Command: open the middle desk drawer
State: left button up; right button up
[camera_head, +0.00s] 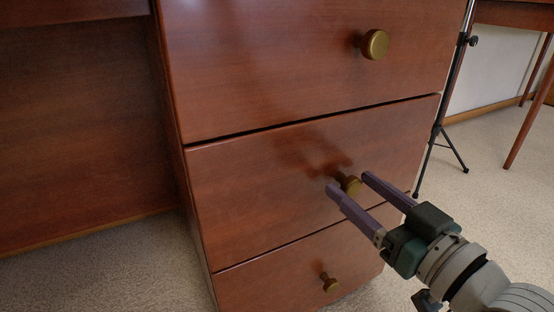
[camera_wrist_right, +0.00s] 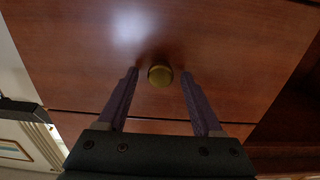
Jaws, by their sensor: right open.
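The middle desk drawer (camera_head: 250,180) has a reddish-brown wooden front and looks shut, flush with the drawers above and below. Its round brass knob (camera_head: 350,185) sits between the two purple fingers of my right gripper (camera_head: 349,183). In the right wrist view the knob (camera_wrist_right: 160,75) shows between the fingertips, with a gap on both sides. My right gripper (camera_wrist_right: 159,80) is open, with its fingers pointing at the drawer front. Whether the fingertips touch the wood is hard to tell. My left gripper is not in view.
The upper drawer (camera_head: 280,60) and lower drawer (camera_head: 290,275) have brass knobs too and look shut. A black tripod stand (camera_head: 437,130) is close on the right of the desk. A wooden table leg (camera_head: 530,115) stands farther right. Carpet (camera_head: 110,265) is clear at lower left.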

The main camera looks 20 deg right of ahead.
grip_shut()
dwell(0.6)
dwell(0.9)
